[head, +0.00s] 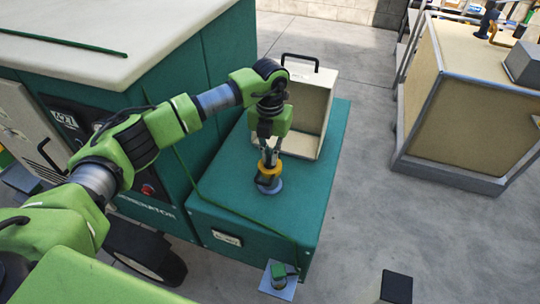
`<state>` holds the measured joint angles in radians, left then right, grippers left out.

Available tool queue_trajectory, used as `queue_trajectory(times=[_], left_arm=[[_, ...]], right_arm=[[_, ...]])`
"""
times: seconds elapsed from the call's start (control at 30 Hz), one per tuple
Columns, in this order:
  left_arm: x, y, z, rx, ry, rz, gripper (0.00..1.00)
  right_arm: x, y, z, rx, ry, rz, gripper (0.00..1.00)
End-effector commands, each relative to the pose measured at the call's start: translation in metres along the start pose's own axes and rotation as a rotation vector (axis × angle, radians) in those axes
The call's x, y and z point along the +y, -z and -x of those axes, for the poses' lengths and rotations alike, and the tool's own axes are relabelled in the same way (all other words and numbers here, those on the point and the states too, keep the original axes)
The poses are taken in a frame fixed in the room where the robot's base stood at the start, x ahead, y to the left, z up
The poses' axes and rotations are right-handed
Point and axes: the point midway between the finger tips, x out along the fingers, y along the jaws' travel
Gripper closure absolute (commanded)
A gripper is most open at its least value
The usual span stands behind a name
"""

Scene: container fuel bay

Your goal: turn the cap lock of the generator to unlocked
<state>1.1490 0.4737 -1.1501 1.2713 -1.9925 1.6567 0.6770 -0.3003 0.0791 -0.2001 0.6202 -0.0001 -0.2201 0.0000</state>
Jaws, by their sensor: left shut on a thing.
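The teal generator (222,55) stands at the left, with a lower teal section (315,195) in front of it. My left gripper (268,160) points down from above and is shut on the cap lock. The fingers partly hide it, so its turned position cannot be told. My right gripper is not in view.
An open beige cover (312,118) with a black handle stands just behind the cap lock. A thin green line runs across the lower section. A small green item (278,270) sits on a pale plate in front. A framed tan tank (480,100) stands right, beyond clear concrete.

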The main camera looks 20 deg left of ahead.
Motion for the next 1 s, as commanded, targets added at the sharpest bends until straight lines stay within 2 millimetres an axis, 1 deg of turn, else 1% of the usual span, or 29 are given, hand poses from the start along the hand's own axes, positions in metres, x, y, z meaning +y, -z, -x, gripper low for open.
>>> queue_trajectory(times=[0.37,0.4,0.43,0.47,0.7,0.8,0.87,0.97,1.0], left_arm=[[0.001,-0.001,0.001,-0.002,0.000,0.006,1.00],[0.001,-0.001,0.001,-0.002,0.000,0.006,0.84],[0.001,-0.001,0.001,-0.002,0.000,0.006,0.76],[0.001,-0.001,0.001,-0.002,0.000,0.006,0.75],[0.000,0.000,0.000,-0.001,0.000,0.005,0.75],[0.000,-0.001,0.002,-0.001,0.000,0.004,0.75],[0.000,-0.001,0.006,-0.002,0.001,0.004,0.75],[0.000,-0.002,0.019,-0.005,0.000,0.004,0.75],[0.000,-0.002,0.026,-0.006,0.000,0.004,0.75]], right_arm=[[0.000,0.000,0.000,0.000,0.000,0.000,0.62],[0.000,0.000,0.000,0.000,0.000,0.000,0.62],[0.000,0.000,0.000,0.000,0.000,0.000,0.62],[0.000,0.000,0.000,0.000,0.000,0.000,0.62],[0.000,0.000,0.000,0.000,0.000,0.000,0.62],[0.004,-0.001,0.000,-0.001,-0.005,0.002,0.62],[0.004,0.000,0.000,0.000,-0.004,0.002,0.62],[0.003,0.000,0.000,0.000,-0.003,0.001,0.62],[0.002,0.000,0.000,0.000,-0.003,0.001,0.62]])
